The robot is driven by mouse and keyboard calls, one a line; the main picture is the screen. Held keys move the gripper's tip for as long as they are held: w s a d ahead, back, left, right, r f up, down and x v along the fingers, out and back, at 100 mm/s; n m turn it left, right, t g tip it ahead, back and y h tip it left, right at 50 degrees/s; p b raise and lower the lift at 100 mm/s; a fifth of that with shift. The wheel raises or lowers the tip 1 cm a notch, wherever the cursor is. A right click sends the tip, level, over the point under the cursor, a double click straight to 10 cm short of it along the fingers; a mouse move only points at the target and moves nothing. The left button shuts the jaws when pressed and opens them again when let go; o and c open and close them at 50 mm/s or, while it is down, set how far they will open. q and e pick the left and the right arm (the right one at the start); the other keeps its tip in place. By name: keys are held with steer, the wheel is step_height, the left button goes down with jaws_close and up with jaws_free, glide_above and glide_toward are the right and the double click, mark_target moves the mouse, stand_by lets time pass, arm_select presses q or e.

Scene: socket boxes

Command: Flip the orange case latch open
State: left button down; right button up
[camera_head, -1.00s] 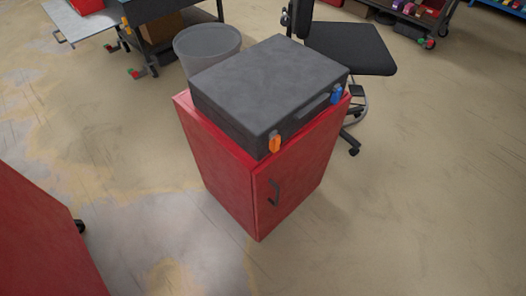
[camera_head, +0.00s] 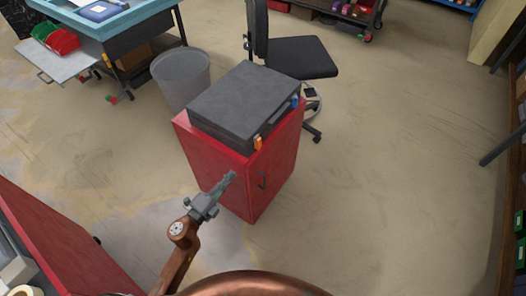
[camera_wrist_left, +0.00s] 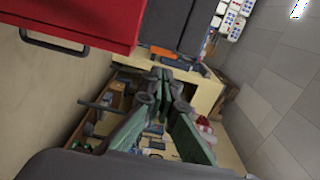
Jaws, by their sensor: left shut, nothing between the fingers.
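A dark grey case (camera_head: 243,100) lies closed and flat on top of a red cabinet (camera_head: 212,162). Its orange latch (camera_head: 257,143) is on the front side at the near corner, and its blue latch (camera_head: 294,102) is farther right on the same side. My left gripper (camera_head: 231,176) is shut and empty, in front of the cabinet and below the orange latch in the head view, apart from the latch. My right gripper is not in view.
A grey bin (camera_head: 181,78) stands behind the cabinet to the left, and a black chair (camera_head: 300,57) stands behind it to the right. Another red cabinet (camera_head: 45,240) is at the lower left. The floor to the right is clear.

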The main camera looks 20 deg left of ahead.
mark_target(257, 146)
arm_select(q)
steer(key=shift+w+d+r+m, duration=0.1)
steer(key=shift+d+r+m, duration=0.1)
steer(key=shift+d+m, duration=0.1)
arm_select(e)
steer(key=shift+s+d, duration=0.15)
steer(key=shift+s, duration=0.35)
arm_select(q)
steer(key=b+x, duration=0.1)
steer(key=x, duration=1.3)
steer(key=shift+d, duration=0.1)
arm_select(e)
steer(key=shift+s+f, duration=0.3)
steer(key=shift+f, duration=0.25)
